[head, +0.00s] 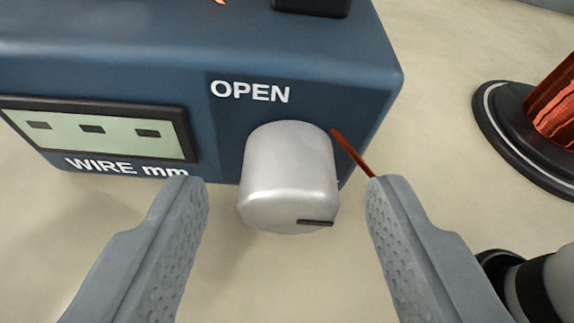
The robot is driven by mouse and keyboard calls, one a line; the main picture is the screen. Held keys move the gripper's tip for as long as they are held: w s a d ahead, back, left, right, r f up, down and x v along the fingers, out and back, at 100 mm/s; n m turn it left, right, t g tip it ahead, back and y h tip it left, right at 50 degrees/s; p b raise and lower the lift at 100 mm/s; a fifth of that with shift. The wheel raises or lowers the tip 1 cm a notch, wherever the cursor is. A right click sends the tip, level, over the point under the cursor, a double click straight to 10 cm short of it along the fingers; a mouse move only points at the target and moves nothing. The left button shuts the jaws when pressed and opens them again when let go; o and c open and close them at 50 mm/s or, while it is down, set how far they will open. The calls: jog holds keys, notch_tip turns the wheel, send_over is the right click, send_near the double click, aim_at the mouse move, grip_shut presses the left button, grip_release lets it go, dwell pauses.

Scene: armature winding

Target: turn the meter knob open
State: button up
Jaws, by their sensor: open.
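The meter (130,70) is a dark blue box across the upper left of the head view. Its silver knob (288,175) sticks out from the front face, below the word OPEN (250,92). A dark mark (315,222) shows low on the knob's end, right of its middle. My gripper (288,195) is open, with one finger on each side of the knob. Gaps show between both fingers and the knob, so it is not held. A thin red-brown strip (352,153) runs from beside the knob down to the right fingertip; I cannot tell whether they touch.
A display (95,128) marked WIRE mm sits on the meter's left. A copper-coloured spool (556,105) on a dark round base (515,135) stands at the right. A grey and black cylindrical thing (540,290) is at lower right. The pale table (440,40) is bare between meter and spool.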

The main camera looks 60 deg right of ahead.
jog(key=shift+d, duration=0.15)
jog(key=c, duration=1)
jog(key=shift+w+f, duration=0.1)
jog(key=n+g+h, duration=0.1)
jog(key=n, duration=0.1)
jog(key=shift+w+n+g, duration=0.1)
jog(key=shift+n+g, duration=0.2)
jog(key=shift+n, duration=0.1)
jog(key=shift+a+f+n+g+h, duration=0.15)
jog(key=shift+n+g+h, duration=0.25)
jog(key=shift+n+h, duration=0.6)
jog(key=shift+n, duration=0.4)
